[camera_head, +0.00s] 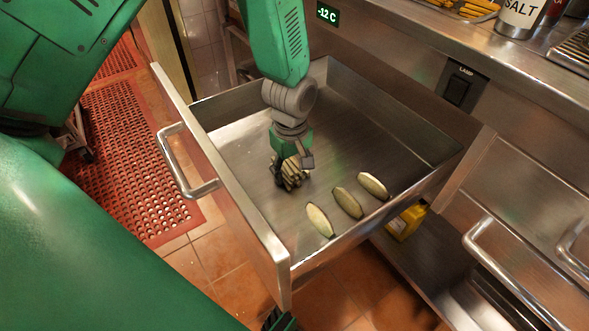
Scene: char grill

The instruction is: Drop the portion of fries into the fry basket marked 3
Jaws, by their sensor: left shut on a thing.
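My left gripper (291,168) reaches down into an open steel drawer (240,222). I cannot tell whether the bundle touches the floor. Three pale oval pieces with dark skin edges lie in the drawer to the right of the gripper: a near one (319,220), a middle one (348,203) and a far one (373,186). No fry basket marked 3 shows in this view.
The drawer front has a bar handle (187,168). A steel counter (420,45) with a salt container (520,17) runs behind at the upper right. A lamp switch (459,87) sits below its edge. A yellow object (404,222) stands on a low shelf. A red mat lies at left.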

